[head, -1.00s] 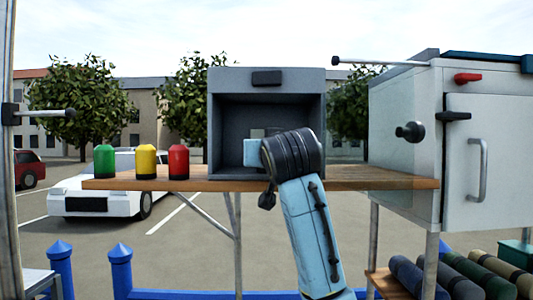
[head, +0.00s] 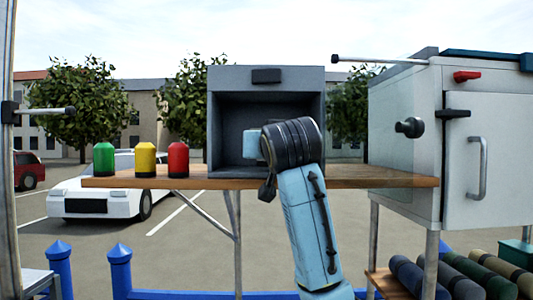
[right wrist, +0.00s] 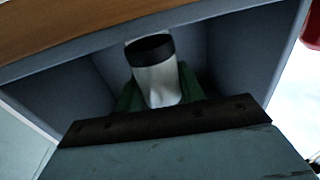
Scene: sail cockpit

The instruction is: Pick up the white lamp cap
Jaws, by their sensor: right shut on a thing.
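The white lamp cap (right wrist: 156,84) with its black band shows in the right wrist view, inside the grey open-fronted box (head: 266,78). My right gripper (right wrist: 160,92) is shut on it, with a green finger on each side. In the head view my right arm reaches up to the box opening, and its wrist hides the cap and the fingers. My left gripper is not in view.
Green (head: 104,160), yellow (head: 145,160) and red (head: 178,160) caps stand on the wooden shelf (head: 385,176) left of the box. A white cabinet (head: 405,140) stands to the right, with a rod jutting left from its top.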

